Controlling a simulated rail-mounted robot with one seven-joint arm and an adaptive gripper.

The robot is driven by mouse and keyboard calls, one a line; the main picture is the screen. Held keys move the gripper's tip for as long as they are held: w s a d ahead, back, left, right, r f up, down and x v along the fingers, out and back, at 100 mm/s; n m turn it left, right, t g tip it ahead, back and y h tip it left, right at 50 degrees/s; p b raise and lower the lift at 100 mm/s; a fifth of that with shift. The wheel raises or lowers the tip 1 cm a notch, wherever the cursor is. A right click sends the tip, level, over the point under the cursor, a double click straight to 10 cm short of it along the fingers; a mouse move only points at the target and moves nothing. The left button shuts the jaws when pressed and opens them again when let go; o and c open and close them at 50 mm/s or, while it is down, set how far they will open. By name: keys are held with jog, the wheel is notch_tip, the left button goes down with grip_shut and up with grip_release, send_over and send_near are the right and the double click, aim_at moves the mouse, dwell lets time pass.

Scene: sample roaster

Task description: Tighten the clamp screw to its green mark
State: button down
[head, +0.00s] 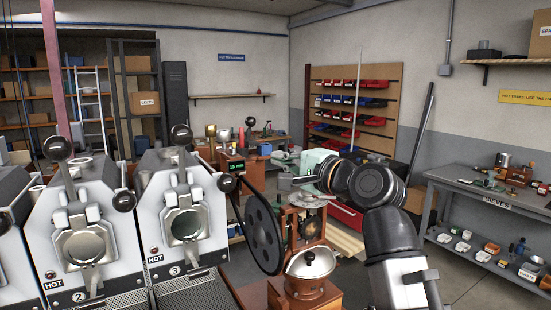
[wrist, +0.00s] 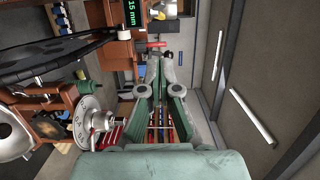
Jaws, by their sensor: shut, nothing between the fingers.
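My gripper (wrist: 162,58) is shut and empty in the wrist view, its green finger links meeting at the tips. Just beyond the tips is a small red bar (wrist: 155,44), in front of a wooden cabinet with a green-lit display (wrist: 130,12). The display also shows in the head view (head: 237,166). A silver disc with a knob (wrist: 100,121) stands to the left of the fingers in the wrist view. I cannot tell for sure which part is the clamp screw, and I cannot make out its green mark. In the head view my arm hides part of this area.
White roasters marked HOT (head: 180,225) are at the left. A grey bench (head: 490,192) is at the right. Open floor lies before it.

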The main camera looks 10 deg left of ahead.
aim_at(230, 153)
jog(key=x, duration=0.3)
jog(key=s+p+x, duration=0.1)
jog(key=x, duration=0.2)
jog(key=a+p+x, duration=0.1)
jog(key=x, duration=0.2)
jog(key=shift+a, duration=0.35)
jog(key=shift+s+a+p, duration=0.1)
jog(key=shift+a+p, duration=0.2)
jog(key=shift+a, duration=0.35)
jog(key=shift+s+a+p, duration=0.25)
jog(key=shift+s+p, duration=0.05)
jog(key=shift+p, duration=0.2)
jog(key=shift+s+a+p, duration=0.25)
jog(key=shift+a+p, duration=0.1)
jog(key=shift+p, duration=0.1)
jog(key=shift+s+a+p, duration=0.25)
jog(key=shift+a+p, duration=0.3)
jog(key=shift+a, duration=0.25)
